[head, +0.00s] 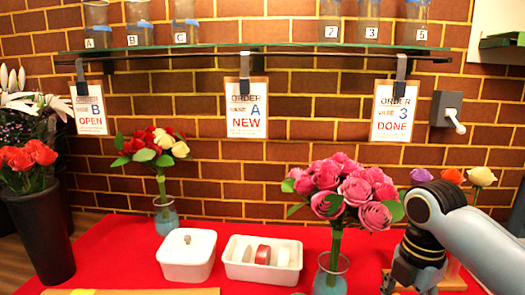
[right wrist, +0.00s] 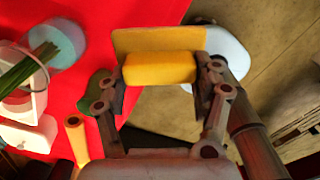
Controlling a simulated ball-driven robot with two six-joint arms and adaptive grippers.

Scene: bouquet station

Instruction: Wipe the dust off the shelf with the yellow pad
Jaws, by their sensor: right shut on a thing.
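The yellow pad (right wrist: 160,69) sits between the two fingers of my right gripper (right wrist: 160,85) in the right wrist view, and the gripper is shut on it. A flat darker-yellow piece shows just beyond it; I cannot tell whether it belongs to the pad. In the head view my right arm's dark wrist end (head: 418,262) is low at the right, and the pad cannot be made out there. A glass shelf (head: 270,47) runs along the brick wall at the top, with labelled vases on it. No dust can be made out on it. My left gripper is not in view.
Three order cards (head: 246,108) hang below the glass shelf. On the red table (head: 110,250) stand a pink bouquet (head: 345,190), a red and yellow bouquet (head: 155,145), a white lidded box (head: 187,258) and an open white tray (head: 240,272). A dark flower bucket (head: 40,230) stands left.

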